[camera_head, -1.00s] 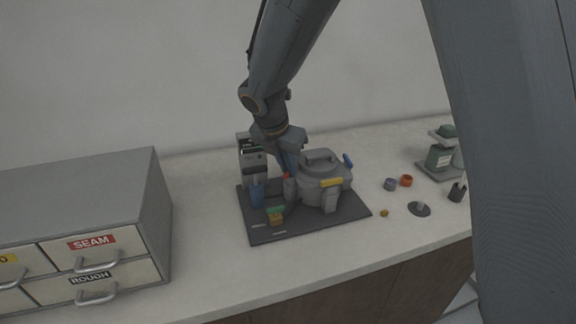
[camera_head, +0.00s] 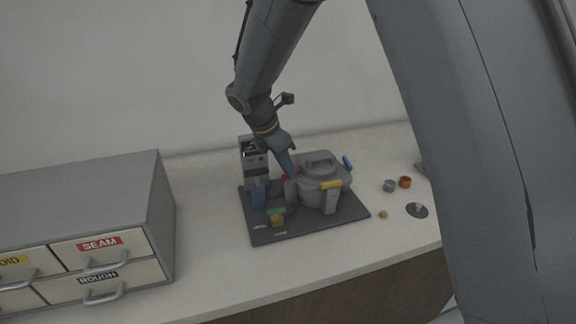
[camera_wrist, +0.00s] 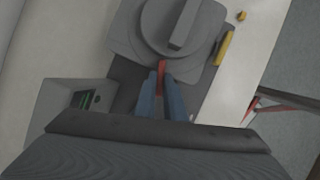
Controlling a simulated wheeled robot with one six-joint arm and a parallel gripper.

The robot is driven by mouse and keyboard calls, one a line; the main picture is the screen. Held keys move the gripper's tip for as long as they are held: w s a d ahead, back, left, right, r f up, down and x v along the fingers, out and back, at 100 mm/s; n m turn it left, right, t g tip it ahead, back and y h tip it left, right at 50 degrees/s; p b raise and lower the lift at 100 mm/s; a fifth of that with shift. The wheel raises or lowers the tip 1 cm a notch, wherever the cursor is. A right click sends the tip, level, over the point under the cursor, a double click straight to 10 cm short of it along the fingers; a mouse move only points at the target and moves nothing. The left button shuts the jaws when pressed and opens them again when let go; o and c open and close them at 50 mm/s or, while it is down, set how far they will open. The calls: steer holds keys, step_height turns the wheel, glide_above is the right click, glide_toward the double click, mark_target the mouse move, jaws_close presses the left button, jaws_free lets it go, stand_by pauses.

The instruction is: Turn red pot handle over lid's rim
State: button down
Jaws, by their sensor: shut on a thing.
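The grey pot (camera_head: 333,197) stands on a dark base plate, with its round lid (camera_head: 318,168) on top. The lid's bar grip (camera_wrist: 186,24) shows in the wrist view. The red handle (camera_wrist: 162,67) is at the pot's edge beside the lid's rim, between my blue fingertips; only a bit of it shows. My gripper (camera_wrist: 161,76) is shut on the red handle. In the head view my gripper (camera_head: 291,172) reaches down at the pot's left side and partly hides that handle. A yellow handle (camera_head: 331,185) and a blue handle (camera_head: 348,162) sit elsewhere around the lid.
A grey unit (camera_head: 254,160) stands left of the pot on the dark plate (camera_head: 262,236). A green and orange block (camera_head: 276,217) sits at the front. Small rings (camera_head: 405,182) and a disc (camera_head: 416,210) lie right. A drawer cabinet (camera_head: 90,215) stands left.

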steer(key=shift+m, duration=0.6)
steer(key=shift+w+a+g, duration=0.1)
steer(key=shift+g, duration=0.2)
steer(key=c, duration=1.8)
jaws_free()
steer(key=shift+c, duration=0.2)
steer(key=b+v, duration=0.1)
steer(key=v, duration=0.7)
steer(key=shift+b, duration=0.3)
steer(key=shift+f, duration=0.1)
